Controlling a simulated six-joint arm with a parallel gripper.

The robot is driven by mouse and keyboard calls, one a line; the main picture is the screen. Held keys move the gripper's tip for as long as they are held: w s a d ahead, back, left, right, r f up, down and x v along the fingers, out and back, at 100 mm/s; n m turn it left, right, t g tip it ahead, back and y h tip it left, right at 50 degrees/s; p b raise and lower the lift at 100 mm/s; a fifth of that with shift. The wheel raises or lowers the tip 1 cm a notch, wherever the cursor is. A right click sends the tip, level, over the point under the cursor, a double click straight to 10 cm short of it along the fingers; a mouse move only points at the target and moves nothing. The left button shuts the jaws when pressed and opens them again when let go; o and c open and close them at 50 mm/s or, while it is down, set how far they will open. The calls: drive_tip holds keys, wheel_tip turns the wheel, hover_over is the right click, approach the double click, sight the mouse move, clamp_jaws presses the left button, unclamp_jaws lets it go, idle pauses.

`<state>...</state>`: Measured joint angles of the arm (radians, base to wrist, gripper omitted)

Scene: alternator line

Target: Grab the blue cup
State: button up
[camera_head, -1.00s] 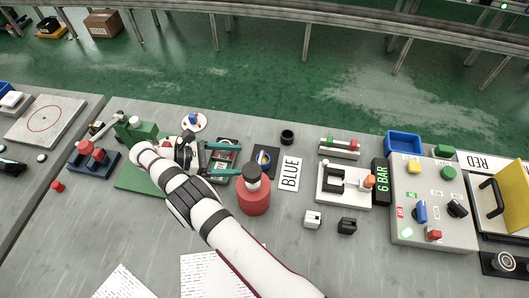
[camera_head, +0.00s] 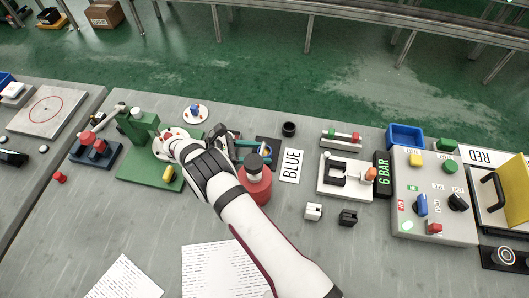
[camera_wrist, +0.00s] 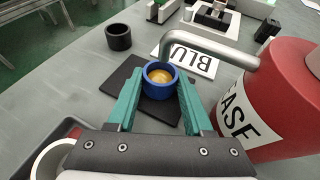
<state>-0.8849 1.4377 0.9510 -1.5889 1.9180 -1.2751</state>
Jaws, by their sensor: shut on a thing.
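The blue cup (camera_wrist: 160,96) is a small round ring-like cup with a yellowish inside. It stands upright on a dark square mat (camera_wrist: 165,117) in the wrist view. My gripper (camera_wrist: 161,82) has its two teal fingers on either side of the cup and is shut on it. In the head view, the cup (camera_head: 265,150) shows in part past the teal fingers of my gripper (camera_head: 257,151). The cup appears to be still at mat level; I cannot tell whether it is lifted.
A red grease can (camera_head: 255,190) with a dark top stands close beside my gripper; its bent metal spout (camera_wrist: 210,46) reaches near the cup. A BLUE card (camera_head: 291,166) and a black cup (camera_head: 289,129) lie to the right.

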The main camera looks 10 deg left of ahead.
clamp_jaws()
drive_tip(key=shift+r, duration=0.1)
